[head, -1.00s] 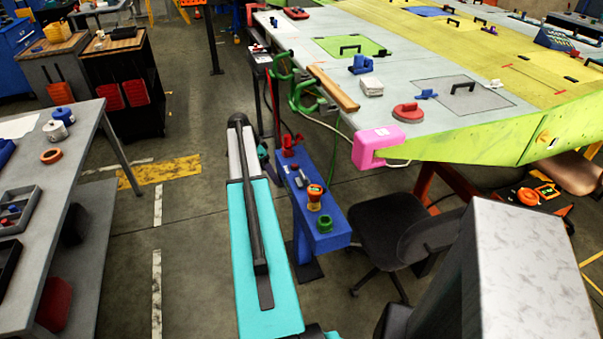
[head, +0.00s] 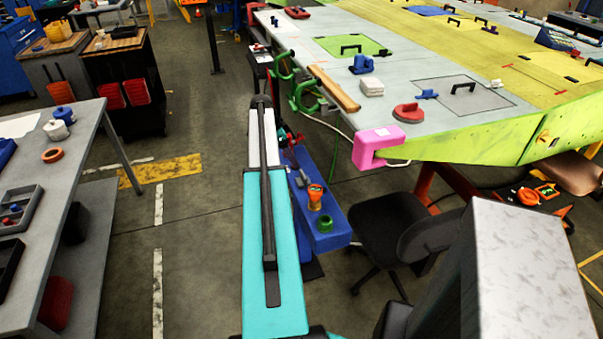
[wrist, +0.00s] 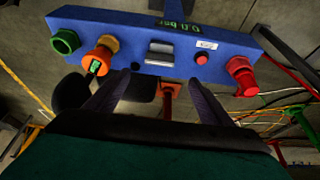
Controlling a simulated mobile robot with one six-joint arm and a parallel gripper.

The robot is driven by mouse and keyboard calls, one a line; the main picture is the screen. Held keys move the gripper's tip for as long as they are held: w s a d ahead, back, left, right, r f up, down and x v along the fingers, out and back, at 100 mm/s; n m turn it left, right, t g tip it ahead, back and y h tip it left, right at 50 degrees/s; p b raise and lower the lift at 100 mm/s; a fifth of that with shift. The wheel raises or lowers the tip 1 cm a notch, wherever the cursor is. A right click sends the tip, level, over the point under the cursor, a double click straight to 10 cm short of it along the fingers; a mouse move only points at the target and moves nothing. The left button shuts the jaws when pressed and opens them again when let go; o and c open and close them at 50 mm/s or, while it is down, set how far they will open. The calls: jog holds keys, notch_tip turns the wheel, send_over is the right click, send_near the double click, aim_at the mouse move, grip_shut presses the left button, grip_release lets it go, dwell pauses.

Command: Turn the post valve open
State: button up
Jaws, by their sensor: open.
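A blue post panel (head: 322,225) stands beside my arm in the head view. It fills the top of the wrist view (wrist: 140,38). A red valve-like knob (wrist: 242,76) sits at the panel's right end in the wrist view. In the head view its red part (head: 292,137) is mostly hidden behind my arm. A green readout (wrist: 178,20) appears upside down and seems to read 0.0 bar. My gripper (wrist: 160,82) is open and empty, its fingers apart below the panel's middle, left of the red knob and not touching it. My arm hides the gripper in the head view.
The panel also carries a green knob (wrist: 65,41), an orange knob (wrist: 97,61), a grey lever (wrist: 158,53) and a small red button (wrist: 202,58). A chair (head: 395,240) and the wing jig with a pink clamp (head: 376,146) stand to the right. Floor left of my arm is clear.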

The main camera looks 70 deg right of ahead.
aim_at(302, 174)
jog(key=shift+p+x, duration=1.7)
jog(key=shift+x, duration=4.65)
jog(key=shift+w, duration=0.1)
jog(key=c, duration=1)
jog(key=shift+c, duration=0.2)
